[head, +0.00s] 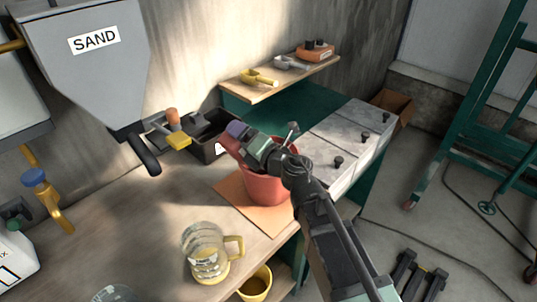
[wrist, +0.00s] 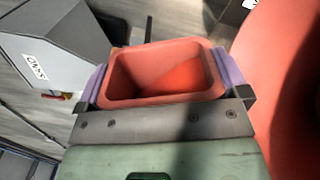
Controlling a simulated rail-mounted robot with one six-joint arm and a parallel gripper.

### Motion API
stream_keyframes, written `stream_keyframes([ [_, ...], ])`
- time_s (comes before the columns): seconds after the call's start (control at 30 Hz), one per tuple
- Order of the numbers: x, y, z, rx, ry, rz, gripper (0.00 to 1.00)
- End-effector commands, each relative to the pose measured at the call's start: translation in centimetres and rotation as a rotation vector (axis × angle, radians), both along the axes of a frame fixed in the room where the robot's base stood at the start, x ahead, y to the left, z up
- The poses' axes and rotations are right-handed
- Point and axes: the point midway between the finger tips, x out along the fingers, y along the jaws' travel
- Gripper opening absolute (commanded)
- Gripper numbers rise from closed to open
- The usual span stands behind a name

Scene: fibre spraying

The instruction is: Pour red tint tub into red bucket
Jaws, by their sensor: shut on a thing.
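The red bucket (head: 268,190) stands on an orange mat on the bench, with my gripper and arm hiding part of its top. In the wrist view its red wall (wrist: 285,90) fills the right side. My gripper (head: 238,131), with purple finger pads, is shut on the red tint tub (head: 229,147) above the bucket's left back rim. In the wrist view my gripper (wrist: 163,82) has a pad on each side of the tub (wrist: 160,102). The tub appears tilted. Its inside is red with a brighter patch; I cannot tell how much tint it holds.
A grey SAND hopper (head: 90,60) hangs at upper left. A dark bin (head: 208,140) sits behind the tub. A clear jug (head: 205,252) and a yellow cup (head: 256,284) are in front. Grey lidded boxes (head: 335,145) stand right, below a shelf (head: 285,75) with scoops.

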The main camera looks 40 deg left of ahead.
Motion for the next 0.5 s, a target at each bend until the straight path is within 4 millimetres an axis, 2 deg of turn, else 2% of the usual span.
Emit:
stream_keyframes([
  [0.5, 0.24, -0.02, 0.29, 0.010, 0.068, 0.000, 0.67],
])
